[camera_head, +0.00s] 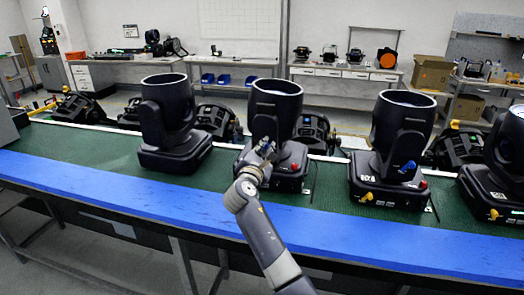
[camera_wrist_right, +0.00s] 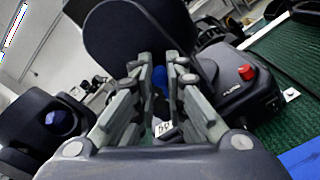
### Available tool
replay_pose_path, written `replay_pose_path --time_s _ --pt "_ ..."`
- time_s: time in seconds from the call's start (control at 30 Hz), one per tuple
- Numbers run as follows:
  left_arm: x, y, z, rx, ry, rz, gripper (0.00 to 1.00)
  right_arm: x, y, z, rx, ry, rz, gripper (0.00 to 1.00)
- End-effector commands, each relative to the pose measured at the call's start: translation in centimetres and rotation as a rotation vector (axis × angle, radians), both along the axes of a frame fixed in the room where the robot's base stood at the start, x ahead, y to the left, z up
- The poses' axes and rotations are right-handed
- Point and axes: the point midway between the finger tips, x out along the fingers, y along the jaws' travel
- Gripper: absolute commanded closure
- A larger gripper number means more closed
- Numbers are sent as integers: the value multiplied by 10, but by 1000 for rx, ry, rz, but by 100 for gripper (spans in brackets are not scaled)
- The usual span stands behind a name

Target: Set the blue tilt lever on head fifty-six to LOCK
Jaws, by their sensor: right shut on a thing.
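A black moving head (camera_head: 277,102) stands upright on the green bench top, second from the left in the row of large heads. My right gripper (camera_head: 265,150) reaches it from the front and covers part of its yoke and base. In the right wrist view the fingers of my right gripper (camera_wrist_right: 161,92) are closed around a blue lever (camera_wrist_right: 160,78) on this head. Only a little of the lever shows between them, so its setting cannot be read. A white number label (camera_wrist_right: 164,129) shows below the fingers, partly hidden and hard to read. My left gripper is not in view.
A similar head (camera_head: 165,115) stands to the left, another (camera_head: 400,130) with its own blue lever (camera_head: 407,167) to the right. A red knob (camera_wrist_right: 246,72) sits on the gripped head's base. The blue front edge (camera_head: 340,232) of the bench is clear.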

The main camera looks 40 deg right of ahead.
Motion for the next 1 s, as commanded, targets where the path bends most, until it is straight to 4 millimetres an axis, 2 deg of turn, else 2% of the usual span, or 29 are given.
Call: replay_pose_path --time_s 0.4,0.93,0.97,1.0 --pt "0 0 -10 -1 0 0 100 -4 -4 -1 117 -140 -1 100" --pt "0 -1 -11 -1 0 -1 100 -5 -5 -1 131 -156 -3 100" --pt "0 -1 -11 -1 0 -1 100 -5 -5 -1 131 -156 -3 84" --pt "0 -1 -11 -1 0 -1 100 -5 -5 -1 131 -156 -3 75"
